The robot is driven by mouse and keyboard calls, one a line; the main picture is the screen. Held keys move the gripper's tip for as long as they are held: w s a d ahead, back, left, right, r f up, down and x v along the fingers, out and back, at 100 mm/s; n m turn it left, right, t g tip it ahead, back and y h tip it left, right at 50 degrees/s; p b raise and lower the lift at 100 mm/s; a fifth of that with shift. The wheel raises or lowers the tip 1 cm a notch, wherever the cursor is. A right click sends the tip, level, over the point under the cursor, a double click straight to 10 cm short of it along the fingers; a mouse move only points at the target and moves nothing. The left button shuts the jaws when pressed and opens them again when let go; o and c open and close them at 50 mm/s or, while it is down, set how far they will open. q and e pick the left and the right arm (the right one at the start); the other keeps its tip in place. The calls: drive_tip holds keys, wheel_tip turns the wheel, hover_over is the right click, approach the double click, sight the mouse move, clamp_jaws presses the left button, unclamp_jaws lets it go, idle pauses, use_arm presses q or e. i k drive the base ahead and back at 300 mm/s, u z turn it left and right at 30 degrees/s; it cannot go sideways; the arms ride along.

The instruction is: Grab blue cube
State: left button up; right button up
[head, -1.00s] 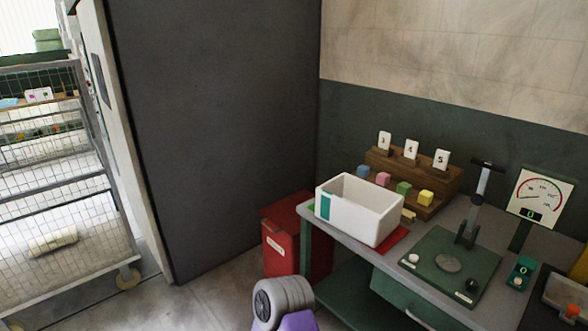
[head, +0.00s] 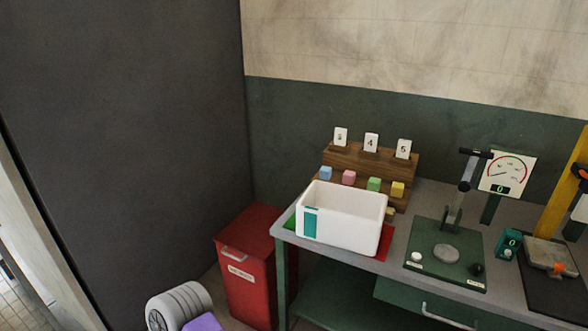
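A red bin (head: 249,269) stands on the floor left of the table. A dark wall panel fills the left.

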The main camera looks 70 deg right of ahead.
sight(325, 172)
drive_tip(key=i, duration=1.6)
drive_tip(key=z, duration=1.65)
